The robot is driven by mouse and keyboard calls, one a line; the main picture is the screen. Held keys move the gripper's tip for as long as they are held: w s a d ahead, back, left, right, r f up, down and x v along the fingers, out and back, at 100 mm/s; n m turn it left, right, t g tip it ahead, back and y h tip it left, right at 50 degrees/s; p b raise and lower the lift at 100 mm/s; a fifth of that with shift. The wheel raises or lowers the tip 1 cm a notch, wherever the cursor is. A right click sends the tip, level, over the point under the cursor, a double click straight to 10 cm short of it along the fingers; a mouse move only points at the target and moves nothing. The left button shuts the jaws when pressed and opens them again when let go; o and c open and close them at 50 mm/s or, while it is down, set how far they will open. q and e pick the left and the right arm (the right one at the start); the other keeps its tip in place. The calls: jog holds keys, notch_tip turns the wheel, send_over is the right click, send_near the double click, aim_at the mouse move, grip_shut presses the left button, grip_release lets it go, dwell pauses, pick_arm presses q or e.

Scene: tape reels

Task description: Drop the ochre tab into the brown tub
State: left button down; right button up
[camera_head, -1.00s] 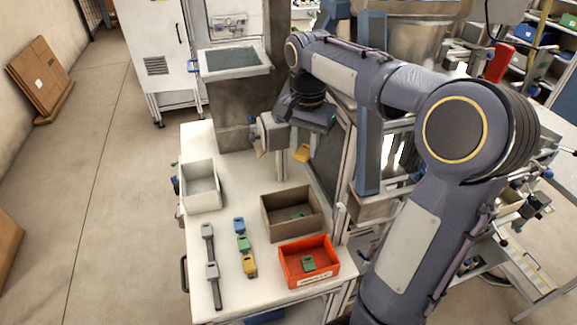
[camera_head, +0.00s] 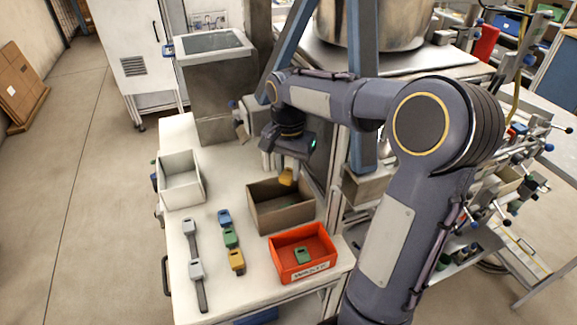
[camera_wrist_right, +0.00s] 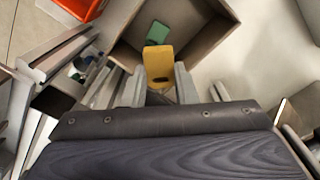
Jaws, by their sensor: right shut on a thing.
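The ochre tab (camera_head: 286,177) is held by my right gripper (camera_head: 284,171) above the brown tub (camera_head: 281,218), near its back edge. In the right wrist view the ochre tab (camera_wrist_right: 158,64) sits between the two fingers of my right gripper (camera_wrist_right: 158,82), with the brown tub (camera_wrist_right: 205,45) beneath and beyond it. A green tab (camera_wrist_right: 158,32) lies inside the brown tub. Another ochre tab (camera_head: 236,261) lies on the table at the front of a row. My left gripper is not in view.
A red-orange bin (camera_head: 318,266) with a green tab (camera_head: 302,256) inside stands in front of the brown tub. A white bin (camera_head: 184,192) is at the left. A blue tab (camera_head: 224,217), a green tab (camera_head: 231,238) and grey tabs on a strip (camera_head: 194,246) lie between.

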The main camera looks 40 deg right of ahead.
aim_at(289, 172)
notch_tip(289, 172, down, 4)
jog(key=shift+r+b, duration=0.25)
jog(key=shift+b, duration=0.85)
jog(key=o, duration=1)
notch_tip(289, 172, up, 8)
